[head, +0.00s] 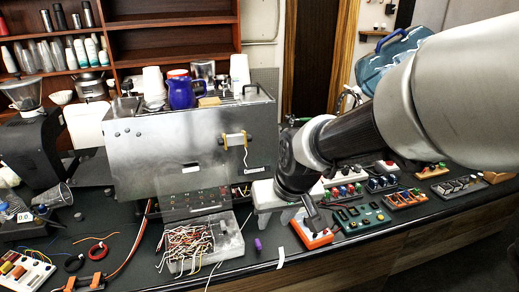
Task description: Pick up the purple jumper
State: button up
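The purple jumper (258,244) is a small purple block on the dark counter (232,272), just right of the clear box of wires. It looks free of other things. My gripper (300,218) is at the end of my arm, pointing down, to the right of the purple jumper and above it in the picture. It is close to an orange device (313,236) and partly overlaps it in this view. I see nothing held in it. Its fingertips are small and partly hidden, so the opening between them is unclear.
The clear box (236,243) holds several red and white wires. A large steel brewer (160,160) stands behind it. A green board (360,219) and several other coloured modules line the counter to the right. A white strip (280,258) lies near the front edge.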

jog(key=b, duration=0.4)
send_over(259, 243)
jog(key=s, duration=0.3)
jog(key=f, duration=1.4)
jog(key=shift+w+d, duration=0.2)
jog(key=shift+b+x, duration=0.7)
jog(key=shift+x, duration=2)
jog(key=shift+w+d, duration=0.15)
jog(key=shift+w, duration=0.05)
jog(key=shift+r, duration=0.1)
grip_shut()
